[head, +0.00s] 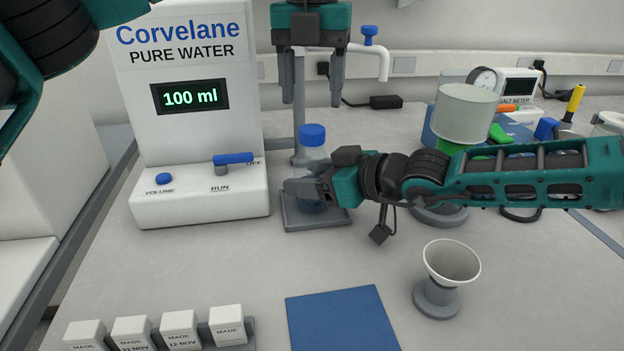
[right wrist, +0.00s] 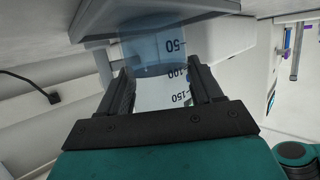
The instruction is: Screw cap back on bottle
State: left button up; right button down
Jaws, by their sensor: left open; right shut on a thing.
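In the right wrist view the fingers clasp the graduated bottle (right wrist: 162,62), which holds bluish liquid. My left gripper (head: 312,115) is open and empty, pointing down above the cap, its fingers apart from it.
The water dispenser (head: 200,130) reads 100 ml and stands close on the left. A white cup on a grey stand (head: 452,262), a blue mat (head: 340,318) and dated white blocks (head: 180,328) are in front.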

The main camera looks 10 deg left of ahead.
aim_at(312, 128)
pick_arm(q)
notch_tip(312, 128, down, 6)
jog(key=shift+r, duration=0.15)
dwell(0.3)
jog(key=c, duration=1.1)
jog(key=shift+o, duration=0.2)
jog(key=m, duration=0.6)
jog(key=shift+m, duration=0.4)
jog(key=m, duration=0.5)
jog(key=o, duration=1.2)
jog(key=shift+o, duration=0.2)
